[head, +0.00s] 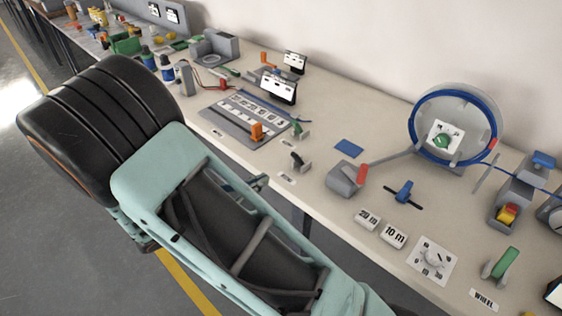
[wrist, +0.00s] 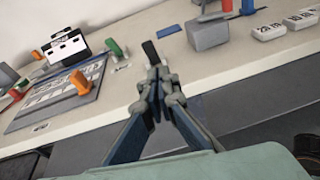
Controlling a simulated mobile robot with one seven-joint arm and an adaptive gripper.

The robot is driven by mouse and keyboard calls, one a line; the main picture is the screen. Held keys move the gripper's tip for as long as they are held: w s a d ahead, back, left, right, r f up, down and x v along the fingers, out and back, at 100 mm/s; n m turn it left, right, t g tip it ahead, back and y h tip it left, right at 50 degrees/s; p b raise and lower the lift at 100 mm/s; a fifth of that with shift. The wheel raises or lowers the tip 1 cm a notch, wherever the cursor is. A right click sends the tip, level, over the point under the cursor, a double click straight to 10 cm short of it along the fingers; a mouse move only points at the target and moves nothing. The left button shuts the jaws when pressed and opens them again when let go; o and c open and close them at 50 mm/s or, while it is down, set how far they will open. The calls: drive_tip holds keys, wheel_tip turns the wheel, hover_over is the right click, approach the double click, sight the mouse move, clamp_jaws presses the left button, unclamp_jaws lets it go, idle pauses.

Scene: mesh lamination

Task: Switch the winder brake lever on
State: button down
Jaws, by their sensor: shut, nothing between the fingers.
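No readable label marks the winder brake lever, so I cannot tell for sure which it is. A black-handled lever (head: 299,161) on a small grey base stands near the table's front edge, and it also shows in the wrist view (wrist: 150,52). A green lever (head: 300,129) stands behind it. A red-handled lever (head: 361,174) sits on a grey block beside the reel, and a blue lever (head: 404,191) stands to its right. A green lever (head: 499,264) is at the front right. My gripper (wrist: 156,74) is shut and empty, its tips in front of the black-handled lever; contact is unclear.
A reel with a blue rim (head: 413,128) stands at the back right. A grey panel with an orange lever (head: 257,131) lies left of the black-handled lever. A blue pad (head: 349,147), button blocks (head: 393,236) and a dial plate (head: 432,260) are to the right.

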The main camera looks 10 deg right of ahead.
drive_tip(key=shift+s+a+f+n+t+y, duration=0.15)
drive_tip(key=shift+a+f+n, duration=0.2)
drive_tip(key=shift+a+f, duration=0.25)
drive_tip(key=shift+s+a+f+n+t+y, duration=0.15)
drive_tip(key=shift+a+f+n, duration=0.25)
drive_tip(key=shift+a, duration=0.2)
drive_tip(key=shift+w+d, duration=0.1)
approach(295, 160)
drive_tip(key=d+f, duration=0.1)
drive_tip(key=w+d+f, duration=0.1)
drive_tip(key=f, duration=0.1)
drive_tip(key=shift+w+f, duration=0.1)
drive_tip(key=shift+f, duration=0.1)
drive_tip(key=shift+w+d+r+p, duration=0.5)
drive_tip(key=shift+w+d+r, duration=0.15)
drive_tip(key=shift+d+r, duration=0.2)
drive_tip(key=shift+w+d+r, duration=0.2)
drive_tip(key=shift+w+d, duration=0.1)
drive_tip(key=shift+d, duration=0.1)
drive_tip(key=shift+r, duration=0.1)
